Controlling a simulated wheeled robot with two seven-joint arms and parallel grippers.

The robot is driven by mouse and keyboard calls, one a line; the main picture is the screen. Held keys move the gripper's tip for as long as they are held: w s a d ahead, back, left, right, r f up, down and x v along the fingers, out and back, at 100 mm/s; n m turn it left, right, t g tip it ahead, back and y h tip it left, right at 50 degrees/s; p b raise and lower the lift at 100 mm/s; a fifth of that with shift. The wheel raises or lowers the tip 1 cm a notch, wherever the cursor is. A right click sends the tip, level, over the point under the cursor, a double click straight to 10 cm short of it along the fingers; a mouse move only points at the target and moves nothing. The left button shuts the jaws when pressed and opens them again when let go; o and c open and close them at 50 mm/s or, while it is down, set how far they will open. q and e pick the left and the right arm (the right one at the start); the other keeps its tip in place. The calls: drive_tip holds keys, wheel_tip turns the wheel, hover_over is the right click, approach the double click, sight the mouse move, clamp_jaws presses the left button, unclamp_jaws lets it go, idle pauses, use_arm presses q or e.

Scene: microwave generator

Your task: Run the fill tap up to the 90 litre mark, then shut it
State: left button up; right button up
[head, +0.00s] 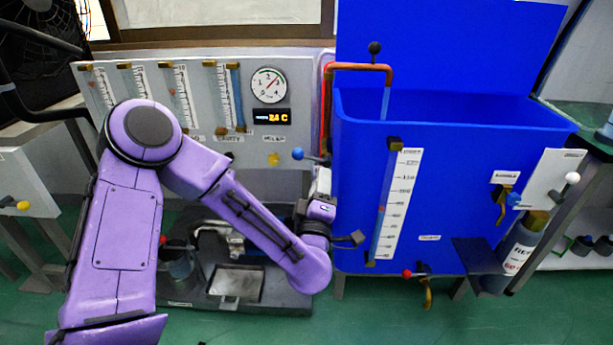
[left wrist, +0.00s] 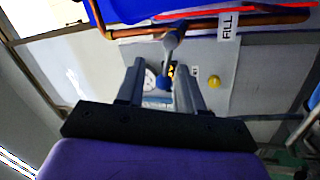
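The fill tap's lever with a blue ball knob (head: 298,153) sticks out left of the blue tank (head: 450,145). My left gripper (left wrist: 161,75) is open, its two fingers apart, with the blue knob (left wrist: 163,83) showing between them; contact cannot be told. The FILL label (left wrist: 228,27) hangs beside the copper pipe (left wrist: 250,22). In the head view the pipe (head: 358,67) bends over the tank's rim, and a pale blue stream (head: 386,103) falls from it. The tank's gauge scale (head: 397,205) is upright on its front; its level is too small to read surely. My right gripper is out of view.
A grey panel with several tubes, a dial (head: 269,85) and an orange readout (head: 272,117) stands behind my left arm. A red-knobbed drain tap (head: 415,274) sits low on the tank. A white-knobbed lever (head: 572,178) is at the right.

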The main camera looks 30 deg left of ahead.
sight(310, 158)
use_arm(q)
drive_tip(key=w+a+r+n+g+y, duration=0.2)
drive_tip(key=w+a+n+y, duration=0.2)
drive_tip(key=w+a, duration=0.3)
drive_tip(key=shift+w+a+g, duration=0.3)
drive_tip(key=shift+w+a, duration=0.05)
drive_tip(key=shift+a, duration=0.1)
clamp_jaws()
